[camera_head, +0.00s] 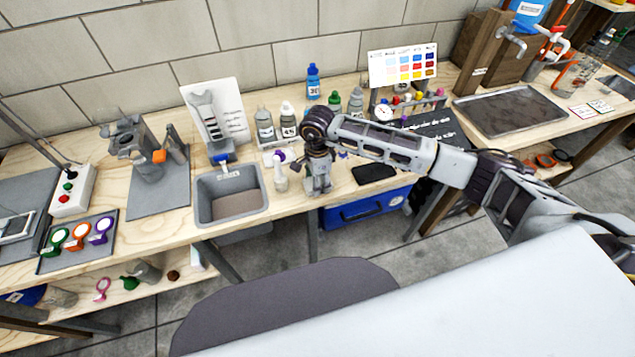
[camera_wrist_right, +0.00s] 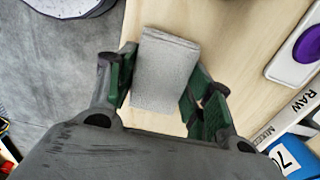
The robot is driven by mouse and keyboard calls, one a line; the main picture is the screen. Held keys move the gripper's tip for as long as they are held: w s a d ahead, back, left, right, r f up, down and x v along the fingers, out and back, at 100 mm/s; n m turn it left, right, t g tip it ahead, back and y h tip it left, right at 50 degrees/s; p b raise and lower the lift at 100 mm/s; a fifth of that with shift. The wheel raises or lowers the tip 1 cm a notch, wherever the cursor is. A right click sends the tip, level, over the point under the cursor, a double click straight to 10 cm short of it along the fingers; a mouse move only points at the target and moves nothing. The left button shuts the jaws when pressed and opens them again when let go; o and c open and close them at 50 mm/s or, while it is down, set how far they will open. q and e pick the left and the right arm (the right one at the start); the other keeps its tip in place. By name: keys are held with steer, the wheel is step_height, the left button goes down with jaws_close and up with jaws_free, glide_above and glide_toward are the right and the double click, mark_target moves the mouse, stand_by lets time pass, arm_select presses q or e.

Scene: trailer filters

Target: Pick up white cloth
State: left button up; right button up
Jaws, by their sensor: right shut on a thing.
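The white cloth (camera_wrist_right: 166,72) is a folded, light grey-white block in the right wrist view. It sits between the two dark green fingers of my right gripper (camera_head: 318,183), which is shut on it above the pale wooden bench. Bench wood shows around the cloth in the wrist view. In the head view the gripper points down at the bench's front edge, and I cannot make out the cloth there. My left gripper is not in view.
A grey basin (camera_head: 204,212) is left of the gripper, with a white and purple item (camera_head: 281,180) between them. Bottles (camera_head: 265,127) stand behind. A black pad (camera_head: 374,173) lies to the right, above a blue box (camera_head: 365,210). A grey tray (camera_head: 510,108) is farther right.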

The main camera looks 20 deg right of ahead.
steer(key=shift+r, duration=0.45)
step_height(320, 180, up, 8)
steer(key=shift+f+b, duration=0.2)
steer(key=shift+b, duration=0.2)
steer(key=shift+r, duration=0.4)
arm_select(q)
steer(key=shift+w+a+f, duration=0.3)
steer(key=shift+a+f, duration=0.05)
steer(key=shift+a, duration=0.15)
